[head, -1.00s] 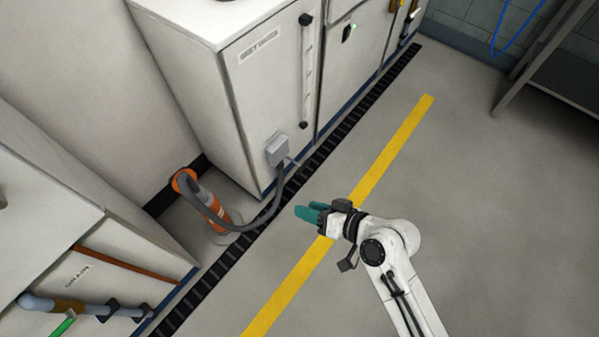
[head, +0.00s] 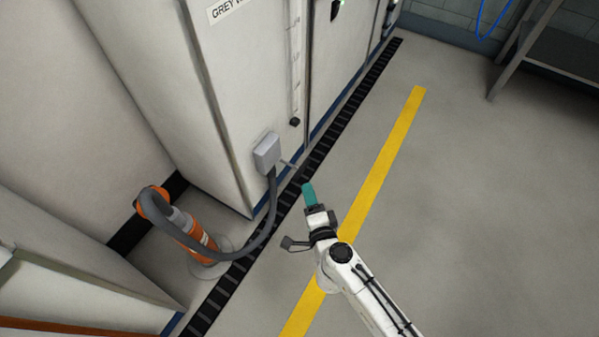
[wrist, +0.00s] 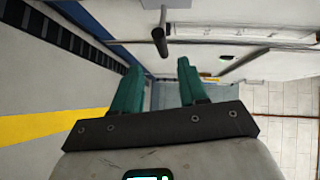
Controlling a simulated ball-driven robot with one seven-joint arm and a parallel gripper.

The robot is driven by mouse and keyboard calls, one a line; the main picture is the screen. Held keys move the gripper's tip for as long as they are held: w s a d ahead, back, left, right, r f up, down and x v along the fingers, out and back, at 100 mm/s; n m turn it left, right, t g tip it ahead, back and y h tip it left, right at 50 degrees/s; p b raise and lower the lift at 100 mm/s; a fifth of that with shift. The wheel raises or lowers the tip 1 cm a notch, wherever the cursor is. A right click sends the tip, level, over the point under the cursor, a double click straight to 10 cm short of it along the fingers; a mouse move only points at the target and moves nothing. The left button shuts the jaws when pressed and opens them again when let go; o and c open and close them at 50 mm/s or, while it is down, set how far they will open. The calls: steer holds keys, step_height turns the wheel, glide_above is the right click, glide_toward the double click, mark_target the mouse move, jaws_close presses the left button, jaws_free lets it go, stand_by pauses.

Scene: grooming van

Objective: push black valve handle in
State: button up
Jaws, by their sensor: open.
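A black cylindrical handle (wrist: 160,42) on a short grey stem shows at the top middle of the wrist view. It lies ahead of the gap between my fingers, apart from them. My gripper (wrist: 160,78) is open and empty, with two teal fingers apart. In the head view my gripper (head: 308,187) is just below and right of the lever, not visibly touching it.
A dark hose (head: 262,235) runs from the box to an orange and grey fitting (head: 197,236) on the floor. The white cabinet (head: 240,90) stands behind. A black floor grate (head: 345,103) and yellow stripe (head: 385,160) run alongside.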

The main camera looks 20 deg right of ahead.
mark_target(301, 169)
steer(key=b+x, duration=0.2)
steer(key=x, duration=0.8)
steer(key=shift+r, duration=0.1)
jaws_close()
stand_by(0.3)
